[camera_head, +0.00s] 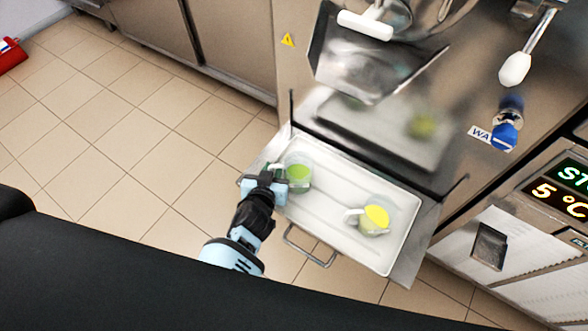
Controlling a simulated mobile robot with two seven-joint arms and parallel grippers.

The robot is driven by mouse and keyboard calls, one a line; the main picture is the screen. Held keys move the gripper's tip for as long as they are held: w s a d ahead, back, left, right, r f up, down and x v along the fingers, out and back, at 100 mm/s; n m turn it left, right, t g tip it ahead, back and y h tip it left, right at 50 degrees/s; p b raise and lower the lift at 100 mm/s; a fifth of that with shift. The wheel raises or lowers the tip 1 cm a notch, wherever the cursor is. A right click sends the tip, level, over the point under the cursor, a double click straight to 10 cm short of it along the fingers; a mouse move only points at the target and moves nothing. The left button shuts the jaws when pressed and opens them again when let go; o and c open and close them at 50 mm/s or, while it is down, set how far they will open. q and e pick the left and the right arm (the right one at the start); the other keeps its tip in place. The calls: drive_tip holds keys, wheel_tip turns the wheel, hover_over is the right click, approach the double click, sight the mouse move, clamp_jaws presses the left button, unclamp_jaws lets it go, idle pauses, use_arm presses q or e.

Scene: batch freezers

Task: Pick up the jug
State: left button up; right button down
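A clear jug with green contents (298,173) stands at the left end of a white tray (335,215). A second clear jug with yellow contents (374,218) stands toward the tray's right side, its handle pointing left. My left gripper (277,182) is at the left side of the green jug, by its handle side. It overlaps the jug's edge in the picture. The fingers are small and partly hidden, so I cannot tell whether they are open or closed on the handle. My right gripper is not in view.
The tray sits on a metal shelf with a wire handle (305,248) in front of a steel machine. A metal chute (365,65) hangs above the tray's back. A blue-topped tap (505,135) sticks out at right. Tiled floor (130,130) is clear at left.

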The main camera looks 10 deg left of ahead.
sight(270, 167)
use_arm(q)
drive_tip(key=shift+s+r, duration=0.1)
drive_tip(key=shift+s, duration=0.05)
drive_tip(key=shift+c, duration=0.4)
clamp_jaws()
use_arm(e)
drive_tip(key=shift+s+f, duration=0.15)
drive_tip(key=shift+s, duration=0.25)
use_arm(q)
drive_tip(key=shift+r, duration=0.1)
drive_tip(key=shift+r+p, duration=0.35)
drive_tip(key=shift+r, duration=0.35)
wheel_tip(270, 167, up, 2)
drive_tip(key=shift+r+p, duration=0.15)
drive_tip(key=shift+p, duration=0.3)
drive_tip(key=s+a+r+p, duration=0.1)
drive_tip(key=s+a, duration=0.8)
drive_tip(key=s, duration=0.3)
drive_tip(key=shift+s+a, duration=0.15)
drive_tip(key=shift+s, duration=0.2)
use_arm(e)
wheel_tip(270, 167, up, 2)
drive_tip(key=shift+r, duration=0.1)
